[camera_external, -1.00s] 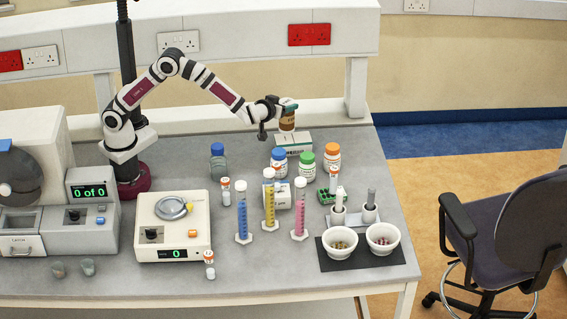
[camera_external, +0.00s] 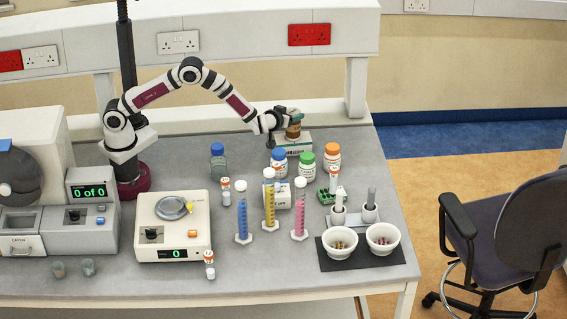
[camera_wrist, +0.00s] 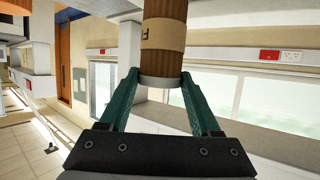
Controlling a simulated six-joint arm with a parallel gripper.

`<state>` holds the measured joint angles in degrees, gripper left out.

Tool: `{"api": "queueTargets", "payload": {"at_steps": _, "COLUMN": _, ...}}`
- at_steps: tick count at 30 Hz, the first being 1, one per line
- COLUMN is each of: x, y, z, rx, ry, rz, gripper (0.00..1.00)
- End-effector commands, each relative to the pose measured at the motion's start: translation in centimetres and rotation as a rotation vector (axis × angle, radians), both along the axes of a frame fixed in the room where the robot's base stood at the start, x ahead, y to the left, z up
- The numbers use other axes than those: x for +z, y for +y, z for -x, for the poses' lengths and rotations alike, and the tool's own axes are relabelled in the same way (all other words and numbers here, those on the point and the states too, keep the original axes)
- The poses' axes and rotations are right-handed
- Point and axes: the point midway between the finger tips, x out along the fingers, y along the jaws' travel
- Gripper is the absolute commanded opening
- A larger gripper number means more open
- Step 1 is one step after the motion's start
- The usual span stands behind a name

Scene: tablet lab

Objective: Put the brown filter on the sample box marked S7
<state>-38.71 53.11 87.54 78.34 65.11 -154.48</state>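The brown filter (camera_external: 294,131) is an upright brown cylinder with a paler band, at the back right of the bench. It also shows in the wrist view (camera_wrist: 163,40), between my green fingertips. My gripper (camera_external: 292,117) is shut on it, with one finger on each side.
Blue-, green- and orange-capped bottles (camera_external: 306,165) stand just in front of the box. Measuring cylinders (camera_external: 270,205) and two white mortars (camera_external: 340,243) are further forward. A balance (camera_external: 173,226) stands left of centre.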

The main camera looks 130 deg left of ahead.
Motion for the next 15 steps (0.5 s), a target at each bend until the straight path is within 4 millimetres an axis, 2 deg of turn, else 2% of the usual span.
{"api": "queueTargets", "payload": {"at_steps": 1, "x": 0.04, "y": 0.0, "z": -0.01, "rx": 0.0, "ry": 0.0, "rz": 0.0, "gripper": 0.74}}
{"api": "queueTargets", "payload": {"at_steps": 4, "x": 0.04, "y": 0.0, "z": -0.01, "rx": 0.0, "ry": -0.001, "rz": 0.0, "gripper": 0.92}}
{"api": "queueTargets", "payload": {"at_steps": 13, "x": 0.26, "y": -0.01, "z": -0.01, "rx": 0.0, "ry": -0.001, "rz": 0.0, "gripper": 0.93}}
{"api": "queueTargets", "payload": {"at_steps": 15, "x": 0.66, "y": -0.69, "z": -0.23, "rx": -0.001, "ry": -0.002, "rz": 0.0, "gripper": 0.93}}
